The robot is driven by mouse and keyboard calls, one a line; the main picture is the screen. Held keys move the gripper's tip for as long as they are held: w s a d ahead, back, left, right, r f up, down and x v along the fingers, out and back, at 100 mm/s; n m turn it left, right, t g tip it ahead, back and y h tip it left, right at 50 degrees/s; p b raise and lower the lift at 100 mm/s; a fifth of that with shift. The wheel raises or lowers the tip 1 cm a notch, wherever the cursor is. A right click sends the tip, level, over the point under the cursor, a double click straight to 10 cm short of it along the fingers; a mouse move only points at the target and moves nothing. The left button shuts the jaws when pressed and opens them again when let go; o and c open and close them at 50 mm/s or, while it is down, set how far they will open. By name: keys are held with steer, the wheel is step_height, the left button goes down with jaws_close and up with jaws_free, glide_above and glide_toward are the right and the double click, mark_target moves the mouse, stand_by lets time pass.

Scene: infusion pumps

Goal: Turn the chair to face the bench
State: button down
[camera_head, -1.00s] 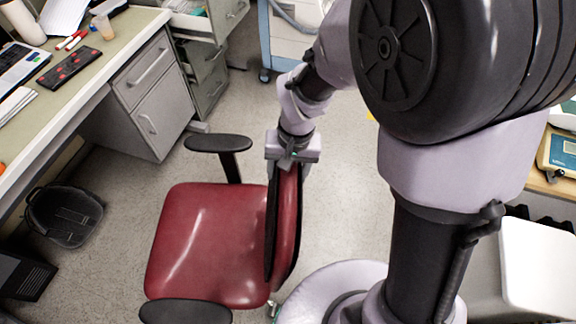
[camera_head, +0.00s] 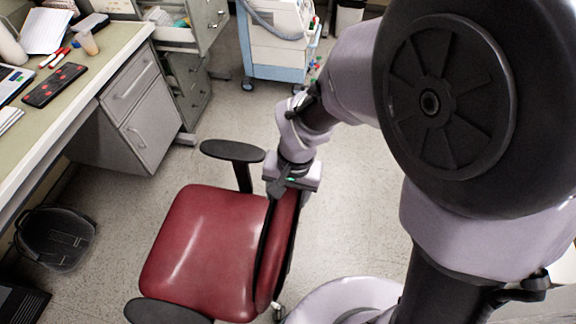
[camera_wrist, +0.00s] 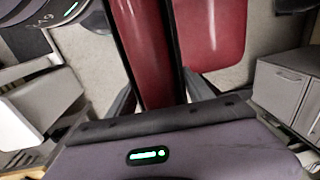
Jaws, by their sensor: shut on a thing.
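A red chair (camera_head: 205,250) with black armrests stands on the floor in the middle of the head view. Its seat lies toward the left, and its backrest (camera_head: 282,245) is on the right side. The seat faces the bench (camera_head: 75,105) at the left, slightly askew.
Grey drawers (camera_head: 150,115) stand under the bench. A black bin (camera_head: 55,238) sits on the floor at the left. A white and blue cart (camera_head: 277,50) stands at the back. Speckled floor is free between chair and cart.

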steer(key=shift+c, duration=2)
jaws_free()
step_height(320, 180, up, 17)
steer(key=d+p, duration=0.1)
steer(key=p, duration=0.6)
steer(key=shift+s+d+r, duration=0.15)
steer(key=shift+s+d, duration=0.05)
steer(key=shift+d, duration=0.2)
